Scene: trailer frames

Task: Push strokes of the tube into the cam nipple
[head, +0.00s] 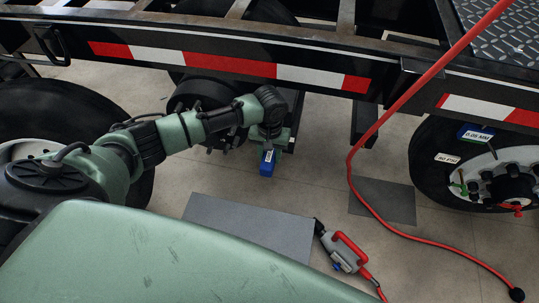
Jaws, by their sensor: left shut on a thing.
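My left gripper (270,145) reaches in from the left to below the trailer's striped side rail. It is shut on a blue object (267,166) with a white label, which I take to be the tube; it points down under the gripper, above the floor. The gripper hides the upper part of the tube. I cannot make out the cam nipple; dark axle parts lie behind and left of the gripper. Whether the tube touches anything there cannot be told. My right gripper is not in view.
The red-white rail (230,65) runs above my left arm. A red hose (362,135) hangs down at the right. A grey-red hand tool (343,251) lies by a grey mat (250,226). A tyre (431,155) with labels stands right.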

